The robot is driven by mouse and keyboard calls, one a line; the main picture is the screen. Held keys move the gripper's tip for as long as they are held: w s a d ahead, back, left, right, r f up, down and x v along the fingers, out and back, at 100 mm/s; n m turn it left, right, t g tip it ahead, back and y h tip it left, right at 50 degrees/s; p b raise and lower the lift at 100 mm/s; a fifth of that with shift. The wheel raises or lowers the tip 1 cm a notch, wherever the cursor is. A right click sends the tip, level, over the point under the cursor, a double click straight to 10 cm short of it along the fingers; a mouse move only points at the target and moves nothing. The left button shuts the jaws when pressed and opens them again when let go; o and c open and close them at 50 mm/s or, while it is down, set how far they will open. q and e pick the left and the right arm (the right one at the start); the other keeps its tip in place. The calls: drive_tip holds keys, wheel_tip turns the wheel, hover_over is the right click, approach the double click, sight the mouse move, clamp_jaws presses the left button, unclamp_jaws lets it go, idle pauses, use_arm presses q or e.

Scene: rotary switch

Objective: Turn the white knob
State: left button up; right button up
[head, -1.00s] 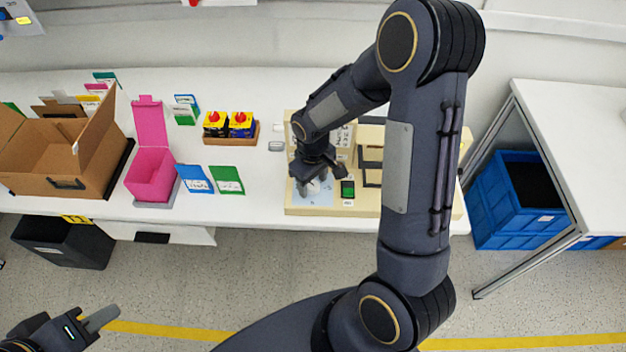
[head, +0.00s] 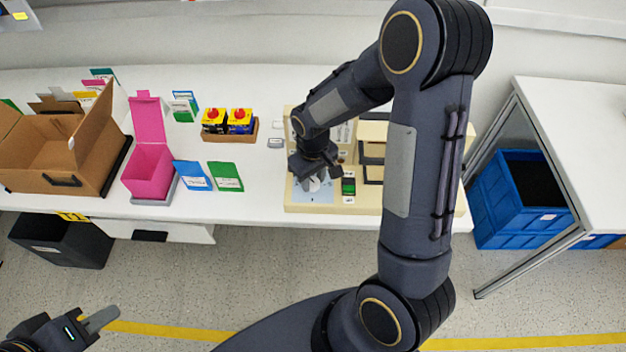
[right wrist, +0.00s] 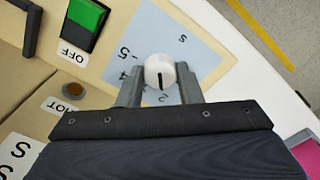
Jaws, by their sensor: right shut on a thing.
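The white knob (right wrist: 160,72) has a black pointer line and sits on a light blue dial plate (right wrist: 200,45) with printed numbers, on a beige panel. In the head view the knob (head: 313,184) is partly hidden by my right gripper (head: 312,178). My right gripper (right wrist: 159,80) is shut on the knob, with one finger on each side of it in the right wrist view. My left gripper (head: 98,321) is low at the left of the head view, away from the table; its finger gap is not clear.
A green switch (right wrist: 88,14) marked OFF and a round brown button (right wrist: 73,91) are on the panel near the knob. A pink box (head: 150,172), a cardboard box (head: 50,160) and red-topped switch boxes (head: 228,122) stand left on the table.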

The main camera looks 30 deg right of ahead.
sight(313, 182)
drive_tip(key=o, duration=1)
wheel_tip(313, 182, up, 7)
drive_tip(key=shift+f, duration=0.2)
drive_tip(key=shift+r, duration=0.65)
drive_tip(key=shift+s+r, duration=0.15)
drive_tip(key=s+a+r+m+t+y, duration=0.1)
drive_tip(key=s+r+t, duration=0.1)
drive_tip(key=s, duration=0.4)
drive_tip(key=s+a+r+m+t+y, duration=0.1)
drive_tip(key=s+r, duration=0.3)
drive_tip(key=s, duration=0.2)
drive_tip(key=s+a+r+m+t+y, duration=0.1)
drive_tip(key=s+a+r+t, duration=0.1)
drive_tip(key=s, duration=0.4)
drive_tip(key=shift+a+r+t+y, duration=0.1)
drive_tip(key=shift+r+t+y, duration=0.25)
drive_tip(key=shift+r, duration=0.45)
